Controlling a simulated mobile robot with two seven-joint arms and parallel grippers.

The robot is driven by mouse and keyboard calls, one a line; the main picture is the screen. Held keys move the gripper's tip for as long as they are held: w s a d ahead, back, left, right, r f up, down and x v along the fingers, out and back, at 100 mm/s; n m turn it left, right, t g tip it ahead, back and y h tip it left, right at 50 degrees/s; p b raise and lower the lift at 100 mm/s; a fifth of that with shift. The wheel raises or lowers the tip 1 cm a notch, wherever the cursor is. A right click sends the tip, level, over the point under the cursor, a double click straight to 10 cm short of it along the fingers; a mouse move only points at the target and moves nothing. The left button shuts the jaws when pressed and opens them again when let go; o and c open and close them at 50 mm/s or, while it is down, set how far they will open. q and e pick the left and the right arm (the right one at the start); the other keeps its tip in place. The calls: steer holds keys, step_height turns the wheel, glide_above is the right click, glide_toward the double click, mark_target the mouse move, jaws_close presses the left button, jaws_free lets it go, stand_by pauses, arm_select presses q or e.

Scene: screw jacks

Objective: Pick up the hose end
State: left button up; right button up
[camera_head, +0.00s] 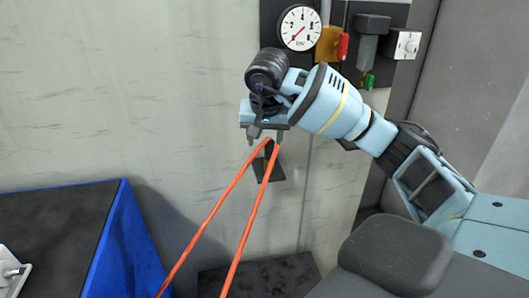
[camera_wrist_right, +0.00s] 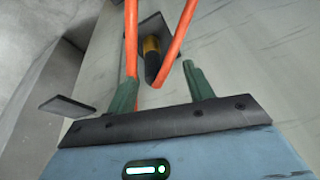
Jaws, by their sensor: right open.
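The orange hose (camera_head: 247,215) shows as two strands that rise from the bottom of the head view and come together near the wall. In the wrist view, a black piece with a yellow band (camera_wrist_right: 151,60) sits between the strands against a dark plate; it looks like the hose end, but I cannot tell how it joins the hose. My right gripper (camera_head: 265,139) is open just above the top of the strands. Its green fingers (camera_wrist_right: 162,85) stand apart in the wrist view, with one strand between them and another beside the left finger. My left gripper is not in view.
A pressure gauge (camera_head: 299,28), a red-handled yellow valve (camera_head: 331,44) and a grey filter unit (camera_head: 370,38) are on the wall panel behind my right arm. A blue-sided bench with a dark top (camera_head: 60,225) stands at left.

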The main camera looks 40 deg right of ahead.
mark_target(270, 149)
steer(key=shift+d+r+h, duration=0.4)
steer(key=shift+d+r, duration=0.25)
steer(key=shift+d, duration=0.1)
steer(key=shift+x, duration=3.9)
steer(key=shift+s+a, duration=0.15)
jaws_close()
steer(key=shift+r, duration=0.15)
